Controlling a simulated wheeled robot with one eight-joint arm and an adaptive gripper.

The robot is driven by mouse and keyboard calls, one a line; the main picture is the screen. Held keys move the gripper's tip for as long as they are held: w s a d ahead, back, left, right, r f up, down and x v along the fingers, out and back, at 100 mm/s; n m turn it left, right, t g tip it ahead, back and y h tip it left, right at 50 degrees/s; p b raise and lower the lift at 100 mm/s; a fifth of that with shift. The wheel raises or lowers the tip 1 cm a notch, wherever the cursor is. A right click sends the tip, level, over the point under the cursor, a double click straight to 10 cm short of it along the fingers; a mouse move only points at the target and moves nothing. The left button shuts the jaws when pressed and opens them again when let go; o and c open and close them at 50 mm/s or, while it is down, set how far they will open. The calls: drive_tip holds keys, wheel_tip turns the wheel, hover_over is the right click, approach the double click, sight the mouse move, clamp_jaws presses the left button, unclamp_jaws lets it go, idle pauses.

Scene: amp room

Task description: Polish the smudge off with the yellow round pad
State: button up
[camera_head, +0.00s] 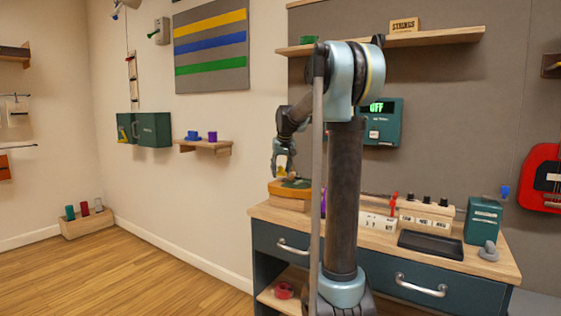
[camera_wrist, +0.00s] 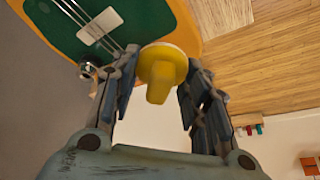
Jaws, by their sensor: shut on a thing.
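My gripper (camera_head: 283,172) is over the left end of the bench, pointing down at a guitar-like body (camera_head: 291,186) with a green top and orange-brown edge. In the wrist view the yellow round pad (camera_wrist: 160,68) is between the fingers of my gripper (camera_wrist: 158,85), which is shut on its stem. The pad's round face is turned towards the green and orange body (camera_wrist: 95,25), which shows strings and a pale label. The pad overlaps the body's edge in that view; I cannot tell whether they touch. No smudge can be made out in either view.
The bench (camera_head: 270,214) also holds a black tray (camera_head: 430,244), a row of switches (camera_head: 427,215) and a teal box (camera_head: 483,221) to the right. A shelf (camera_head: 385,40) hangs above. Wooden floor (camera_head: 150,270) lies open at left.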

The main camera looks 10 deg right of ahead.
drive_tip(key=shift+r, duration=2.6)
drive_tip(key=shift+a, duration=0.1)
